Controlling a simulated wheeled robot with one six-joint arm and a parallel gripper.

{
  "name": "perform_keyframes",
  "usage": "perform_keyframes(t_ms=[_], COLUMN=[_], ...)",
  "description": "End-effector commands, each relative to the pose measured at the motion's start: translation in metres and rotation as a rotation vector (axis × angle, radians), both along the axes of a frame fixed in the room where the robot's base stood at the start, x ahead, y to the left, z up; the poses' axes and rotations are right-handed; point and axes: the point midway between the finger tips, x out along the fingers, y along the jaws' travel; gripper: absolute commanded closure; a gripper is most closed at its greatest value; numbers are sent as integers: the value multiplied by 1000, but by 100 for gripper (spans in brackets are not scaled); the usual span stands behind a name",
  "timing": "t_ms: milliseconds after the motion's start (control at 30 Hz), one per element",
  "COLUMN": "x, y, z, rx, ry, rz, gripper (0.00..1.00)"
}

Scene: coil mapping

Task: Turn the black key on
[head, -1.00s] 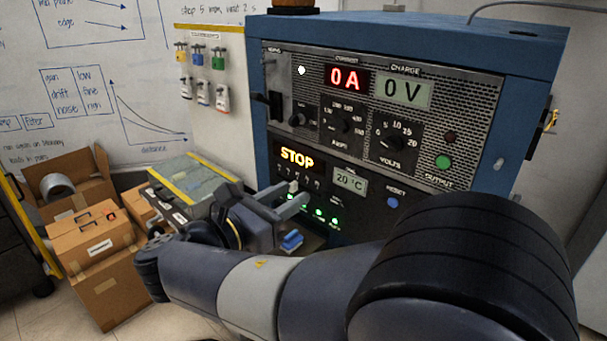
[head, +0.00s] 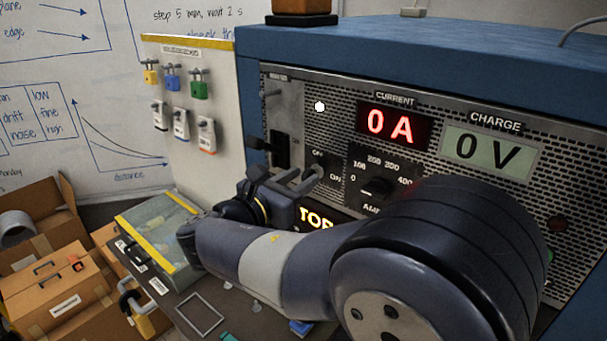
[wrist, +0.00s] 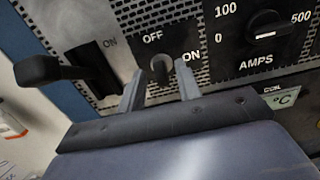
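The panel's key switch (wrist: 158,68) shows in the wrist view below the OFF label and left of the ON label. It looks dark grey there and points roughly toward OFF. My gripper (wrist: 162,78) is open, with one finger on each side of the key. I cannot tell whether the fingers touch it. In the head view my gripper (head: 303,181) is at the panel by the OFF and ON labels, and it hides the key.
A black lever switch (wrist: 52,70) sticks out left of the key. The AMPS dial (head: 376,187) is to the right. The current display (head: 392,125) reads 0 A and the charge display (head: 488,152) 0 V. Padlocks (head: 172,82) hang on a board at left.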

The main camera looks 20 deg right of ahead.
Motion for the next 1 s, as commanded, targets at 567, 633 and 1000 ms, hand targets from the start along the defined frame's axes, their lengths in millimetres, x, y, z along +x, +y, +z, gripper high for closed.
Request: perform_keyframes(t_ms=[567, 633, 1000], x=[10, 10, 10], y=[-13, -13, -13], z=[0, 0, 0], rx=[0, 0, 0], ry=[0, 0, 0], rz=[0, 0, 0], gripper=[72, 78, 100])
